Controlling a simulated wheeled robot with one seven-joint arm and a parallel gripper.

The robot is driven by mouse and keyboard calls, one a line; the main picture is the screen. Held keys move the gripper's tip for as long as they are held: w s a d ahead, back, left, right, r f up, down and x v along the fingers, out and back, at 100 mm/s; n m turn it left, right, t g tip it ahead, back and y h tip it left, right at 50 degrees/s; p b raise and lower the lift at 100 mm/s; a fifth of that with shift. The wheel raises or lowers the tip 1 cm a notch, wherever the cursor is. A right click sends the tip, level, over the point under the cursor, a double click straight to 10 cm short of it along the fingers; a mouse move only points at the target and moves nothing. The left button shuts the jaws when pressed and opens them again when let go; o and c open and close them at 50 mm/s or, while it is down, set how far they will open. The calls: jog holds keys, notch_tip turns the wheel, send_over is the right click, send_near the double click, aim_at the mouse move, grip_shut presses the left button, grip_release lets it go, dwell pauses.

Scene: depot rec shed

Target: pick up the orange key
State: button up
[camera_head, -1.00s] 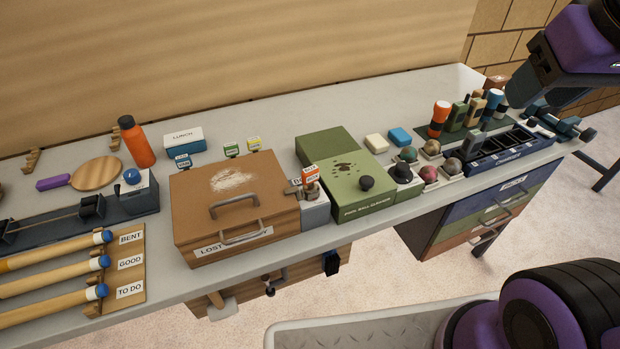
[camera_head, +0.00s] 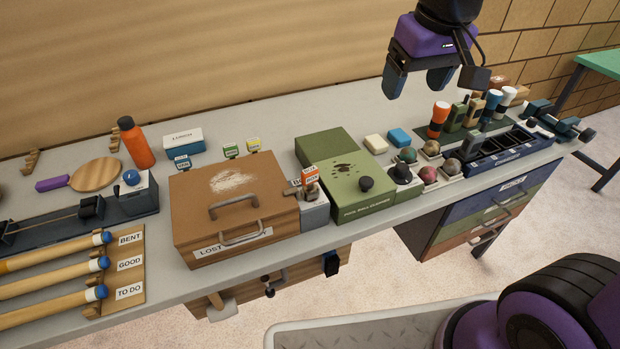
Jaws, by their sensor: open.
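The orange key shows as an orange and white tag (camera_head: 311,176) standing upright at a small grey box (camera_head: 315,213). The box sits between the brown lost-property case (camera_head: 190,215) and the green ball-cleaner box (camera_head: 352,208). The key's metal part is too small to make out clearly. My gripper (camera_head: 418,86) is open and empty. It points down above the back of the bench, up and to the right of the orange tag and well apart from it.
Blue (camera_head: 182,161), green (camera_head: 231,150) and yellow (camera_head: 253,144) tags stand behind the brown case. An orange bottle (camera_head: 136,143) and blue lunch box (camera_head: 184,141) are at left. Balls and upright tools crowd the right. The bench (camera_head: 290,117) is clear at the back middle.

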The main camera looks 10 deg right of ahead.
jog(key=w+a+f+n+g, duration=0.1)
jog(key=w+a+f, duration=0.3)
jog(key=a+f, duration=0.25)
jog(key=n+g, duration=0.2)
send_over(310, 170)
notch_tip(310, 170, down, 7)
jog(key=shift+w+d+f, duration=0.1)
jog(key=shift+d+f, duration=0.05)
jog(key=shift+f, duration=0.05)
notch_tip(310, 170, down, 11)
jog(key=shift+r, duration=0.2)
jog(key=shift+c, duration=0.4)
jog(key=c, duration=0.9)
